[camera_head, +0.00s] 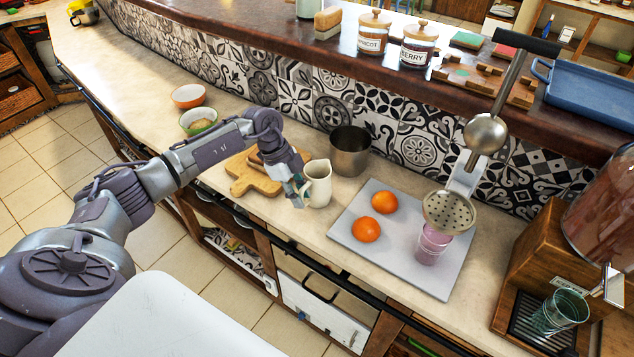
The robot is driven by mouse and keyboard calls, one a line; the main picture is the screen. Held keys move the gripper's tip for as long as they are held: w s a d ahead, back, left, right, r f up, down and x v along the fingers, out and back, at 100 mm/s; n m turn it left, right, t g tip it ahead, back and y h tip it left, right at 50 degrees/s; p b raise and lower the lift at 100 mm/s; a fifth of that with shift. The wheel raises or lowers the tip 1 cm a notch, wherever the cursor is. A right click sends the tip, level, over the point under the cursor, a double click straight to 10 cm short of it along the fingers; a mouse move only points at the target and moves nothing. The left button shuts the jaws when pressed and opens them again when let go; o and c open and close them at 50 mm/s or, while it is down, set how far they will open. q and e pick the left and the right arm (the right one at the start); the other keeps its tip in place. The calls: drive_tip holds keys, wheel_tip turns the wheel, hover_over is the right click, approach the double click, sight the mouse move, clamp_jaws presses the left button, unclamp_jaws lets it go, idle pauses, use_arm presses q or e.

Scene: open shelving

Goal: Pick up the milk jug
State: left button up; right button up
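A cream milk jug (320,184) stands upright on the counter, between the wooden cutting board and the grey board with oranges. Its handle side faces left, toward my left gripper (300,188). The gripper's fingers are right at the jug's left side and partly hide the handle. I cannot tell whether the fingers are closed around the handle or only beside it. My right gripper is not in view.
A metal pot (350,152) stands just behind the jug. A grey board (390,262) with two oranges (366,229) and a juice press (449,212) lies to the right. A wooden cutting board (250,180) lies to the left. A raised ledge (300,48) runs behind.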

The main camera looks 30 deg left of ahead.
use_arm(q)
drive_tip(key=shift+d+f, duration=0.25)
drive_tip(key=shift+f, duration=0.4)
clamp_jaws()
drive_tip(key=shift+w+r, duration=0.1)
drive_tip(key=shift+r, duration=0.15)
drive_tip(key=shift+r+b, duration=0.45)
drive_tip(key=shift+r, duration=0.65)
drive_tip(key=shift+d+r+b, duration=0.2)
drive_tip(key=shift+r+b, duration=0.1)
drive_tip(key=shift+r, duration=0.55)
drive_tip(key=s+d+r+b, duration=0.2)
drive_tip(key=s+d+r, duration=0.4)
drive_tip(key=d, duration=0.3)
drive_tip(key=shift+s+r+b, duration=0.3)
drive_tip(key=shift+s+r, duration=0.05)
drive_tip(key=shift+s, duration=0.05)
